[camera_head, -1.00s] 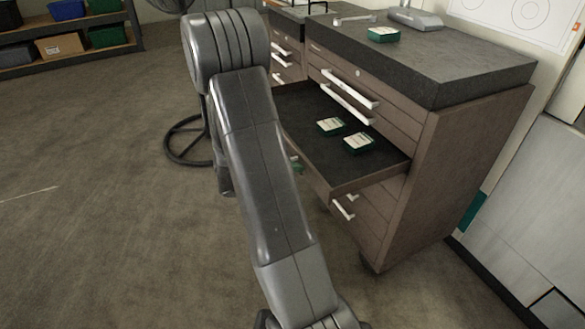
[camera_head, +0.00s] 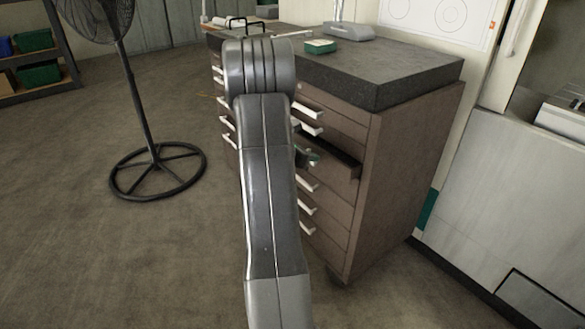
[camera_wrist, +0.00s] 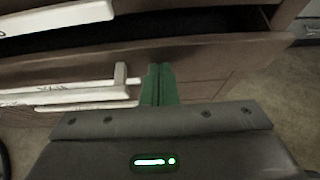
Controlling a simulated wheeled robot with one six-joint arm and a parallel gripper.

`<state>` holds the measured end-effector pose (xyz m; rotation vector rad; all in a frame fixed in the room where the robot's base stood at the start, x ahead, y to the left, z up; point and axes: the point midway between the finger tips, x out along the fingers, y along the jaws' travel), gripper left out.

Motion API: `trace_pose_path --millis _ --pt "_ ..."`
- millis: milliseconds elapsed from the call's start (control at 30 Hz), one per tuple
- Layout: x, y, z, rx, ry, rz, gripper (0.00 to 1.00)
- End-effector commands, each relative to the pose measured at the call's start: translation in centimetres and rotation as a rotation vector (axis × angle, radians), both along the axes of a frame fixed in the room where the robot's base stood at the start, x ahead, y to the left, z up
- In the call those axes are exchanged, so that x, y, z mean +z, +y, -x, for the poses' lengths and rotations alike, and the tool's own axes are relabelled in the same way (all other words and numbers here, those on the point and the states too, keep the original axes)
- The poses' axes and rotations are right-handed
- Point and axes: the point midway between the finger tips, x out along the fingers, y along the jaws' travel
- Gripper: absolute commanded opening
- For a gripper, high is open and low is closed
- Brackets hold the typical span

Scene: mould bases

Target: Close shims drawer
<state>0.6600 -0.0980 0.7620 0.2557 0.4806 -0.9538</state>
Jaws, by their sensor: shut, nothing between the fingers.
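The shims drawer (camera_head: 343,164) sticks out a short way from the brown cabinet (camera_head: 398,170), showing a dark strip of its inside in the head view. In the wrist view its brown front (camera_wrist: 225,58) lies below the dark opening. My gripper (camera_head: 313,158) is at the drawer's front, partly hidden by my arm. Its green fingers (camera_wrist: 158,84) are shut together with nothing between them. They are close to the drawer front; I cannot tell whether they touch. The drawer's contents are hidden.
White handles (camera_head: 307,229) project from other drawers. A green box (camera_head: 320,47) and a grey device (camera_head: 348,32) rest on the dark cabinet top. A black stand fan (camera_head: 158,172) is on the left. The floor before the cabinet is clear.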

Motion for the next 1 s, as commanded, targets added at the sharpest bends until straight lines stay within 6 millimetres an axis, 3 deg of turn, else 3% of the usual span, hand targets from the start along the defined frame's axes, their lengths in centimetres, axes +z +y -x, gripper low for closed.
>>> trace_pose_path --millis 100,300,1000 --pt "-0.1 -1.9 -1.2 -0.003 -0.002 0.0 0.0" --pt "0.0 -3.8 -2.5 -0.001 0.0 0.0 0.0" --pt "0.3 -4.6 -3.2 -0.002 -0.006 0.004 0.0"
